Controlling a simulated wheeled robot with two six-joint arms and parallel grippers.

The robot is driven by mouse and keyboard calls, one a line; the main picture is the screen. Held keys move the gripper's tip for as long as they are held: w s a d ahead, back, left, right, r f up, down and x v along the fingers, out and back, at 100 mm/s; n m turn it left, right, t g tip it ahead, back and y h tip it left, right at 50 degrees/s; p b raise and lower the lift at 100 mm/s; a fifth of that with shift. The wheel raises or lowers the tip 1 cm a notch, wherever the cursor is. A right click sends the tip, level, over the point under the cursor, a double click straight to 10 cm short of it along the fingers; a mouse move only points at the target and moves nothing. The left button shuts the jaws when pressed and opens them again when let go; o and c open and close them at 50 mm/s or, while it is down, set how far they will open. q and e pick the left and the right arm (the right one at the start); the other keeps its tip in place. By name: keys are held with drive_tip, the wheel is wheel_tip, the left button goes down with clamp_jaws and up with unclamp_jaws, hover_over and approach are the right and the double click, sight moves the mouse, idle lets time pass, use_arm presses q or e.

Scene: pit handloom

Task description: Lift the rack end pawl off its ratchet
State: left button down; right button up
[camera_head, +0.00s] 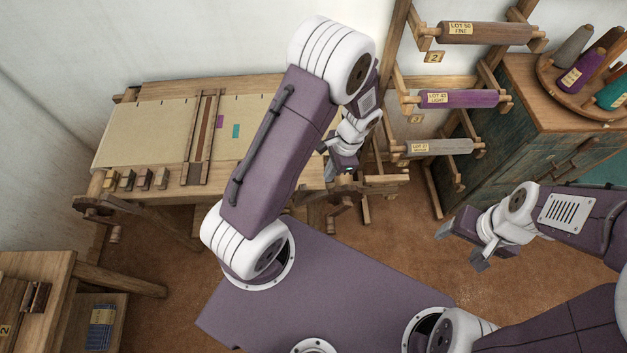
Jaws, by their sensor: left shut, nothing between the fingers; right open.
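The rack (398,80) stands beyond the loom and carries several labelled rolls. I cannot make out the rack end pawl or its ratchet; they are too small to tell or hidden behind my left arm. My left gripper (341,172) is shut and empty, pointing down at the right end of the loom, left of the rack's lowest roll (440,147). I cannot tell whether it touches anything. My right gripper (463,240) is open and empty above the brown floor, right of the rack's foot.
The wooden loom (150,125) with pale cloth fills the left back. Its left end has a dark wheel (92,206) and a crank. A green cabinet (545,150) with a spool tray (590,105) stands right. A bench (45,265) is at lower left. Floor is clear around my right gripper.

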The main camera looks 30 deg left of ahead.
sight(299, 195)
use_arm(q)
drive_tip(key=s+a+f, duration=0.1)
drive_tip(key=s+a+f+p, duration=0.1)
drive_tip(key=s+a+f, duration=0.1)
drive_tip(key=shift+a+f, duration=0.1)
drive_tip(key=shift+a, duration=0.2)
idle(0.3)
